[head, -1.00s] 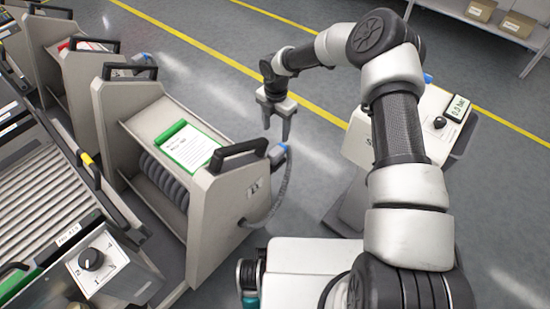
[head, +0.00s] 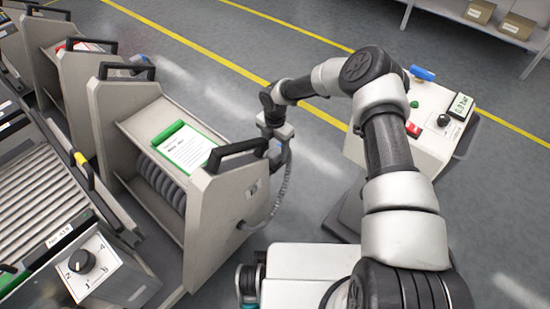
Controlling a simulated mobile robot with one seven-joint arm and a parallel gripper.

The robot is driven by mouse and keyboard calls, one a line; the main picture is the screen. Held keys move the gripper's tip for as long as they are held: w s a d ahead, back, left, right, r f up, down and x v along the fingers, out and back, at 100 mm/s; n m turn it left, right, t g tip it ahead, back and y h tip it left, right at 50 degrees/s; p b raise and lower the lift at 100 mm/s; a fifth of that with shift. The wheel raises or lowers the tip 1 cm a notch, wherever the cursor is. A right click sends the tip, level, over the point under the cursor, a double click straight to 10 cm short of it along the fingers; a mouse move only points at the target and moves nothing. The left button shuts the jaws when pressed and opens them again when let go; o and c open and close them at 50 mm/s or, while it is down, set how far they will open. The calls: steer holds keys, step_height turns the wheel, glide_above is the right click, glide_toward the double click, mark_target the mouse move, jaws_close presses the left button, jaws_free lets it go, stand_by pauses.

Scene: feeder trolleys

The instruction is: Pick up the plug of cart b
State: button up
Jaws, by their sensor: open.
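The nearest trolley (head: 217,215) has grey side panels, black handles and a green-edged clipboard (head: 187,147). I cannot read a cart letter on it. A grey corrugated cable (head: 281,190) loops from its right panel up to the plug at the panel's top right edge. The plug is now mostly hidden by my gripper. My gripper (head: 278,147) points down at the plug, beside the trolley's front handle (head: 237,151). Its jaws are open, and I cannot see whether the fingers are around the plug or touching it.
Other trolleys (head: 80,90) stand at the upper left. A roller conveyor (head: 45,200) with a dial box (head: 92,262) is at left. A control stand (head: 418,125) with buttons and a gauge is at right. Open floor lies behind my gripper.

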mark_target(275, 151)
steer(key=shift+c, duration=0.4)
jaws_close()
steer(key=shift+r, duration=0.15)
step_height(275, 151, up, 13)
steer(key=p, duration=0.4)
